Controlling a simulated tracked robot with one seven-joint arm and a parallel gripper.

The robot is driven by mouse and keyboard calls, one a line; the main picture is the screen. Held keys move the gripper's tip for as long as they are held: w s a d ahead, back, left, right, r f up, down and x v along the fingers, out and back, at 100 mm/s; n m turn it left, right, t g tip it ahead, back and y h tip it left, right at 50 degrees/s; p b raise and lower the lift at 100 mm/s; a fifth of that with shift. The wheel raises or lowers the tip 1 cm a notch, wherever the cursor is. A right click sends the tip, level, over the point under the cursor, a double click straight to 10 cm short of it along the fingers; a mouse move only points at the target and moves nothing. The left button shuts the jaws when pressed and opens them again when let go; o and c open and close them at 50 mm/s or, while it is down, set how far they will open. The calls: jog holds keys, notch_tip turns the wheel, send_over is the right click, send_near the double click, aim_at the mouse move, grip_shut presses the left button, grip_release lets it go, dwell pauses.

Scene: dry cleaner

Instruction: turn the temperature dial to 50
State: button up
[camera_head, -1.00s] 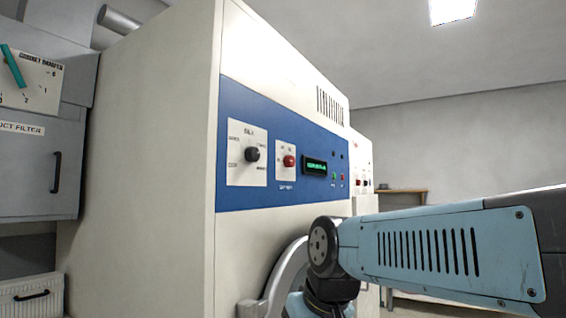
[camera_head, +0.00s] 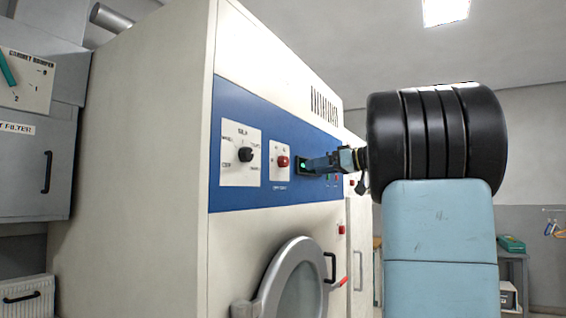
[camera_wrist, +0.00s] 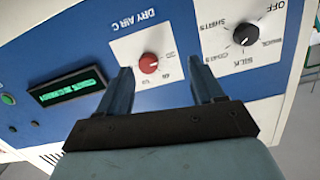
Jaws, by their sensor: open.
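The dial marked "DRY AIR C" has a red knob on a white plate in the blue panel. The red knob (camera_head: 283,161) shows in the head view left of my gripper (camera_head: 310,165). In the wrist view the red knob (camera_wrist: 149,63) lies ahead of my gripper (camera_wrist: 168,76), nearer the left finger. My gripper is open and empty, with its fingers apart. They look clear of the knob. The small numbers around the knob are too blurred to read, so its setting cannot be told.
A black selector knob (camera_wrist: 244,35) with fabric names is beside the red one. A green-lit display (camera_wrist: 68,87) is on the other side, partly hidden by my gripper in the head view.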

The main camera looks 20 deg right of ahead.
jog(key=n+t, duration=0.1)
send_near(287, 161)
jog(key=shift+y, duration=0.3)
jog(key=x, duration=0.8)
jog(key=shift+w+a+f, duration=0.15)
jog(key=shift+w, duration=0.15)
jog(key=shift+c, duration=0.4)
jog(key=c, duration=0.9)
jog(key=shift+c, duration=0.2)
